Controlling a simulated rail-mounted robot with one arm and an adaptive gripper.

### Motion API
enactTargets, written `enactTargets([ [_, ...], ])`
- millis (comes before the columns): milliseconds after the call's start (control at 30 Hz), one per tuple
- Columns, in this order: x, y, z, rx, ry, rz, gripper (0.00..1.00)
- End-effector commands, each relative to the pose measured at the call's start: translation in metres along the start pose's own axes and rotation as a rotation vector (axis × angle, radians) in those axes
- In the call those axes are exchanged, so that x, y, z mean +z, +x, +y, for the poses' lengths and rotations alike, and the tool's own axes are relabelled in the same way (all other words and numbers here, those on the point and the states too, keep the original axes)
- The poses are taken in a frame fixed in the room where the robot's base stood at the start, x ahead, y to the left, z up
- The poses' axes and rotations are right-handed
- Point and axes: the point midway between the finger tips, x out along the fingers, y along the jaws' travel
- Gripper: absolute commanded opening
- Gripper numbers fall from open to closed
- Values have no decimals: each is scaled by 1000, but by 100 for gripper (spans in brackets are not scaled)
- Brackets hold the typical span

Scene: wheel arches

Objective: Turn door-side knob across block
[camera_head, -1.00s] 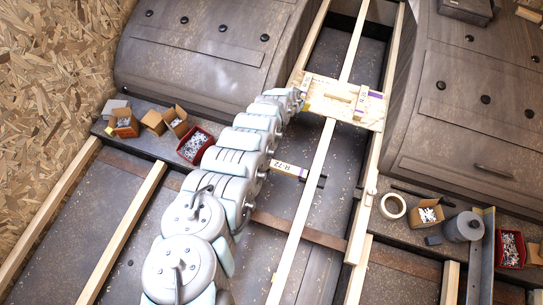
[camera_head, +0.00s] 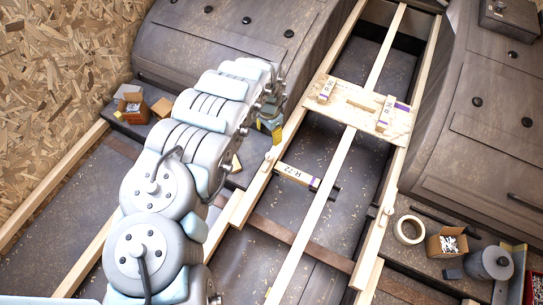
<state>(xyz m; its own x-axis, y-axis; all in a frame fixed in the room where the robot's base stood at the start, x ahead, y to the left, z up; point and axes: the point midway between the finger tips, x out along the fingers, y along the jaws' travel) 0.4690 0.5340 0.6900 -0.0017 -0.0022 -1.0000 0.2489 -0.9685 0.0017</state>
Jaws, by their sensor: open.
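A plywood board (camera_head: 350,91) lies across the pale wooden rails, with a small labelled block (camera_head: 326,91) on its left and another labelled block (camera_head: 385,114) with a purple end on its right. A block marked R-72 (camera_head: 298,176) lies nearer, against the left rail. Small pale wooden knobs sit on the left rail (camera_head: 268,162) and the right rail (camera_head: 388,210). I cannot tell which is door-side. My gripper (camera_head: 275,135) is open, left of the board and above the left knob; its fingertips are small and partly hidden by my arm.
Dark wheel arches stand at the left (camera_head: 232,45) and right (camera_head: 485,130). A tape roll (camera_head: 397,229), a carton of fasteners (camera_head: 447,241) and a grey canister (camera_head: 491,263) sit at the lower right. Another carton (camera_head: 133,108) sits at the left wall.

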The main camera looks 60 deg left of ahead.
Motion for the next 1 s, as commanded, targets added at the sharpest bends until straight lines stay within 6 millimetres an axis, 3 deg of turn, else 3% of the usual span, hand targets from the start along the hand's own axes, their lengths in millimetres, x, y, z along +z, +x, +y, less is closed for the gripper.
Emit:
enactTargets([
  [300,-1,42,1,1,0,3,67],
  [1000,-2,118,0,-1,0,5,67],
])
